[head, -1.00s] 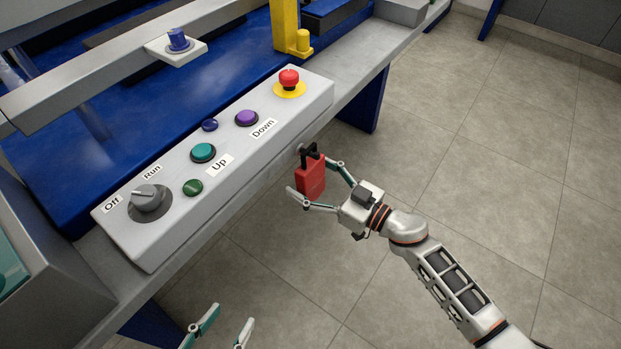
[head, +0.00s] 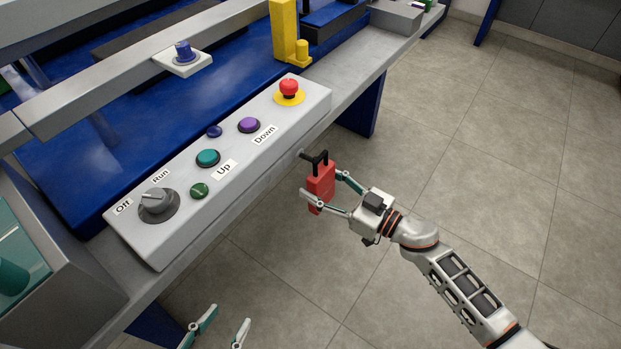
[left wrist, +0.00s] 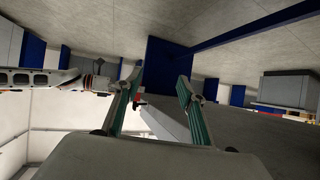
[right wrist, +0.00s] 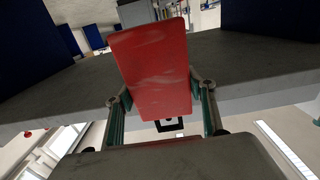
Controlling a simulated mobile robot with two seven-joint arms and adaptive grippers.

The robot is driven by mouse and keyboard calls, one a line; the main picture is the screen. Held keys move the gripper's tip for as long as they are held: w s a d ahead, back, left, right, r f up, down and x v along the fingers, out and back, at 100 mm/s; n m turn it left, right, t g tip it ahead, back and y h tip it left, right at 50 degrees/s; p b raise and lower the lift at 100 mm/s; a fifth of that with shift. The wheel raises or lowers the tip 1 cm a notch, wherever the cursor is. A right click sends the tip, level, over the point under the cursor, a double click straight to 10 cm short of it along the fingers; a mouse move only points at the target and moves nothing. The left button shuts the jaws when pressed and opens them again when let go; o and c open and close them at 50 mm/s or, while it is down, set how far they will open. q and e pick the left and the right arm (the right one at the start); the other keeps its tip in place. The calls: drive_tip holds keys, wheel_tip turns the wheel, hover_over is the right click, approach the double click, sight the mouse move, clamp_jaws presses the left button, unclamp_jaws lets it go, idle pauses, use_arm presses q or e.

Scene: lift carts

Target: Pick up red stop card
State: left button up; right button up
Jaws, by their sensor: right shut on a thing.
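The red stop card (head: 321,178) is a red block with a black loop handle (head: 319,158). It hangs beside the front of the grey control box, near a short peg (head: 304,154). I cannot tell whether the loop touches the peg. My right gripper (head: 322,188) is shut on the card, one finger on each side. The right wrist view shows the card's broad red face (right wrist: 153,70) between the fingers (right wrist: 160,98). My left gripper (head: 229,317) is open and empty at the bottom of the head view; its spread fingers (left wrist: 160,76) show in the left wrist view.
The control box (head: 232,170) carries a rotary knob (head: 158,204), several coloured buttons and a red emergency button (head: 289,88). It sits on a grey ledge (head: 345,90) of the blue lift frame. Tiled floor (head: 480,170) lies open to the right.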

use_arm(q)
drive_tip(key=shift+s+a+f+m+g+y+p, duration=0.15)
drive_tip(key=shift+s+a+f+p, duration=0.2)
drive_tip(key=shift+a+p, duration=0.2)
drive_tip(key=shift+s+a+f+m+g+y+p, duration=0.15)
drive_tip(key=shift+s+a+f+p, duration=0.05)
drive_tip(key=shift+a+f+p, duration=0.3)
use_arm(e)
drive_tip(key=v, duration=1.4)
drive_tip(key=shift+d, duration=0.3)
drive_tip(key=shift+s+r, duration=0.1)
drive_tip(key=shift+s, duration=0.05)
